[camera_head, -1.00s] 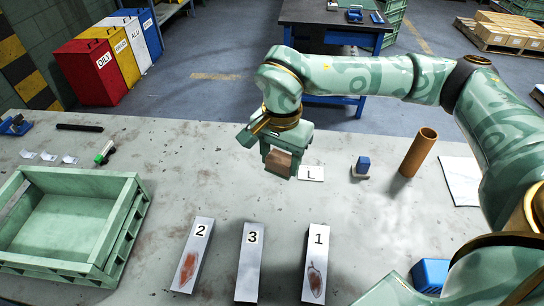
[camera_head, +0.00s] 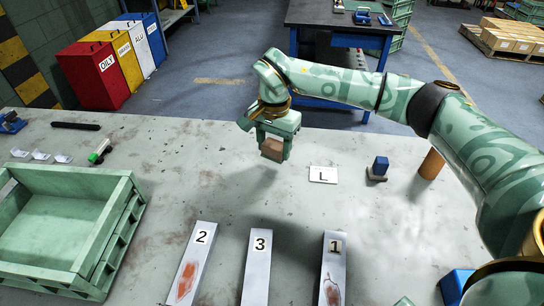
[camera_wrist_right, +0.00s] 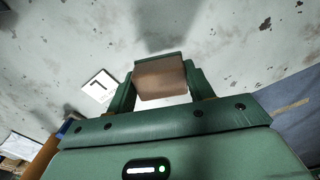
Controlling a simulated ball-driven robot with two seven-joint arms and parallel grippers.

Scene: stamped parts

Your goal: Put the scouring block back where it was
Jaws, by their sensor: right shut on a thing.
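A brown scouring block (camera_head: 272,149) is held between the fingers of my right gripper (camera_head: 272,146), above the bench top. In the right wrist view the block (camera_wrist_right: 160,78) sits between both green fingers, with bare bench beyond it. Three metal strips numbered 2 (camera_head: 194,262), 3 (camera_head: 257,268) and 1 (camera_head: 334,270) lie at the front. Strips 2 and 1 bear reddish-brown marks; strip 3 looks clean. My left gripper is not in view.
A green crate (camera_head: 118,238) stands at the left. A small blue block on a base (camera_head: 379,168) and a brown cylinder (camera_head: 432,164), partly behind my right arm, stand at the right. A green-tipped marker (camera_head: 100,151) and a black bar (camera_head: 76,126) lie at the left back. The bench's middle is clear.

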